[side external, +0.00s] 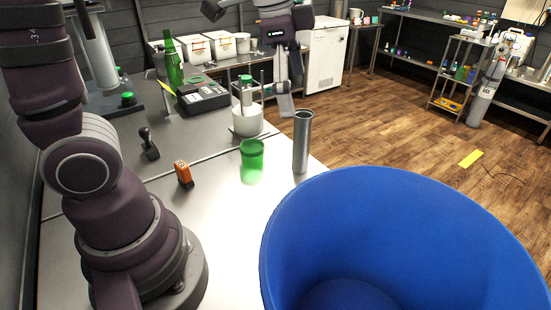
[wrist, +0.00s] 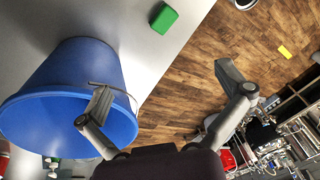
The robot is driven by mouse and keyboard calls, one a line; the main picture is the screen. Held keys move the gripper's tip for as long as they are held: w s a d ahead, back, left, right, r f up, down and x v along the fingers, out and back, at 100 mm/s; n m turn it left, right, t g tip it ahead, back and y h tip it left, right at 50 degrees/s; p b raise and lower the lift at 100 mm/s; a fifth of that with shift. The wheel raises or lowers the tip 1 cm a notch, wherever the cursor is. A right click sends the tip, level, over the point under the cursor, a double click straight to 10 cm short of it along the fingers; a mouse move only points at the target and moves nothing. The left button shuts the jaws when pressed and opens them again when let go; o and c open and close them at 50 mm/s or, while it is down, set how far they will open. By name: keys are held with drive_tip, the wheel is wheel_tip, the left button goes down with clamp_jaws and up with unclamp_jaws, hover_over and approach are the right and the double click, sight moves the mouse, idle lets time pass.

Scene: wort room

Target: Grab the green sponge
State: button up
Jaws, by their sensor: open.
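The green sponge (wrist: 163,18) appears in the wrist view as a small rounded green block on the pale table, close to its edge. My gripper (wrist: 168,92) is open and empty, its two fingers spread wide. The sponge lies beyond the fingers, towards the top of the wrist view, and is apart from them. In the side view a green cup-like object (side external: 252,155) stands on the table; I cannot tell whether it is the same thing. The gripper is partly visible at the top of the side view, above the table's far end.
A large blue bucket (side external: 295,225) fills the side view's lower right; it also shows in the wrist view (wrist: 75,75). A metal tube (side external: 303,142) and a white pot (side external: 247,121) stand near the green object. An orange-topped item (side external: 183,174) and a black stamp-like item (side external: 149,145) stand left.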

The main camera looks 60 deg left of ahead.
drive_tip(key=s+a+f+n+t, duration=0.1)
drive_tip(key=s+f+n+t, duration=0.1)
drive_tip(key=s+n, duration=0.6)
drive_tip(key=shift+a+f+n+t, duration=0.35)
drive_tip(key=shift+f+n+t, duration=0.05)
drive_tip(key=shift+f+n, duration=0.1)
drive_tip(key=shift+s, duration=0.1)
drive_tip(key=c, duration=0.5)
drive_tip(key=w+d+f+m+g, duration=0.2)
drive_tip(key=w+f+m+g, duration=0.6)
drive_tip(key=w+m, duration=0.9)
drive_tip(key=f+m, duration=0.1)
drive_tip(key=f, duration=0.3)
drive_tip(key=s+f+m+t, duration=0.1)
drive_tip(key=f, duration=0.3)
drive_tip(key=d+f+t, duration=0.1)
drive_tip(key=f, duration=0.3)
drive_tip(key=shift+s+f+m, duration=0.25)
drive_tip(key=shift+f+m, duration=0.05)
drive_tip(key=shift+m, duration=0.1)
